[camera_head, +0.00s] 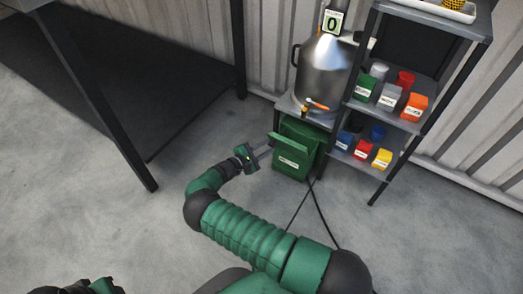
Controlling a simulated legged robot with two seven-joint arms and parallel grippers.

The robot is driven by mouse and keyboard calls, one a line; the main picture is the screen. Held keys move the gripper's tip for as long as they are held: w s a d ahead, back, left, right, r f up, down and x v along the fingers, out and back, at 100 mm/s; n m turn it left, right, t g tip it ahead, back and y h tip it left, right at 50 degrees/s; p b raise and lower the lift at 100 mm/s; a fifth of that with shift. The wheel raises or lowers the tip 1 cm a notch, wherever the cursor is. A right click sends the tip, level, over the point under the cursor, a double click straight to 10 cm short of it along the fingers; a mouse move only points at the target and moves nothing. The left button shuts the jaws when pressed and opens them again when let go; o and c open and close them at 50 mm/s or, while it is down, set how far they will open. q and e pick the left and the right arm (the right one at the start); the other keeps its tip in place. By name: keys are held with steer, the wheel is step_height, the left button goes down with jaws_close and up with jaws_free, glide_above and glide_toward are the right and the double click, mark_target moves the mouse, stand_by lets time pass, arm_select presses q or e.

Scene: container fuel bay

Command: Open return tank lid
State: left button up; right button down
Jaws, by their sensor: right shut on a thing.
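The green return tank (292,164) stands on the floor under the stand with the metal vessel, with a white label on its front. Its green lid (289,143) shows as a tilted flap at the front top; its exact angle is hard to tell. My right gripper (268,148) reaches in from the left of the tank and is shut on the lid near its left end. The fingertips are small and the contact is partly hidden. Part of my left arm's end (92,287) shows at the bottom left edge; its jaws cannot be made out.
A large metal vessel (324,73) with an orange-handled tap stands above the tank. A shelf rack (400,118) with coloured labelled containers stands close on the right. Dark cables (318,205) run down to the floor. A dark table (100,95) is at the left; floor between is clear.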

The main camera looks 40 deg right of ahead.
steer(key=shift+s+d+f+g, duration=0.3)
steer(key=shift+s+f, duration=0.25)
steer(key=c, duration=1.2)
jaws_free()
steer(key=shift+d+f, duration=0.1)
steer(key=shift+f, duration=0.05)
steer(key=shift+c, duration=0.2)
steer(key=shift+o, duration=0.3)
steer(key=shift+w+r, duration=0.25)
